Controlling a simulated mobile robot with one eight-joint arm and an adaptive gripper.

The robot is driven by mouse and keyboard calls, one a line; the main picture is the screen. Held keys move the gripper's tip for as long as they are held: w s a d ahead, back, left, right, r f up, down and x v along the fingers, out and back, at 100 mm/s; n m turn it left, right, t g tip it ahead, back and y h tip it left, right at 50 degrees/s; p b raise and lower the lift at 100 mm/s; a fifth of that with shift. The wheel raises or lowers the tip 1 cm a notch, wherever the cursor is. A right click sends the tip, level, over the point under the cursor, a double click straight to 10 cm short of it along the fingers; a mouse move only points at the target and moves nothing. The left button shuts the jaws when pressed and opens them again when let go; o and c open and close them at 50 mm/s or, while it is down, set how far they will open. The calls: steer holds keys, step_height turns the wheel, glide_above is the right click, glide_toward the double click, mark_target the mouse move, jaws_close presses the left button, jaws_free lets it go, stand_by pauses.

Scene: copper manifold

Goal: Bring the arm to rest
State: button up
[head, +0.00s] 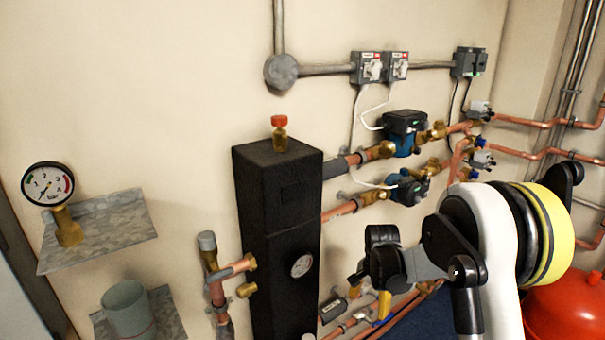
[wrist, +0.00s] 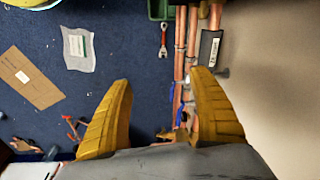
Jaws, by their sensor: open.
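My gripper (wrist: 163,80) is open and empty in the wrist view. Its two yellow fingers stand apart, with blue floor and copper pipes showing beyond and between them. In the head view my white and black arm (head: 492,240) with a yellow band is at the lower right, bent in front of the lower pipes. Its dark wrist part lies to the right of the black manifold block (head: 278,215); the fingers cannot be made out clearly there.
A pressure gauge (head: 48,184) stands on a metal shelf (head: 120,222), with a grey cup (head: 128,308) below. Blue pumps (head: 402,135) and copper pipes run along the wall. A red vessel (head: 565,308) is at lower right. A wrench (wrist: 163,40) and cardboard (wrist: 29,78) lie on the floor.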

steer(key=s+r+n+t, duration=0.1)
steer(key=s+r+n, duration=0.1)
steer(key=s+r, duration=0.6)
steer(key=s+r+n+t, duration=0.2)
steer(key=s+r, duration=0.3)
steer(key=r, duration=0.6)
steer(key=s+r+n+t, duration=0.3)
steer(key=s+n, duration=0.2)
steer(key=s, duration=1)
steer(key=shift+s+d, duration=0.15)
steer(key=shift+s, duration=0.2)
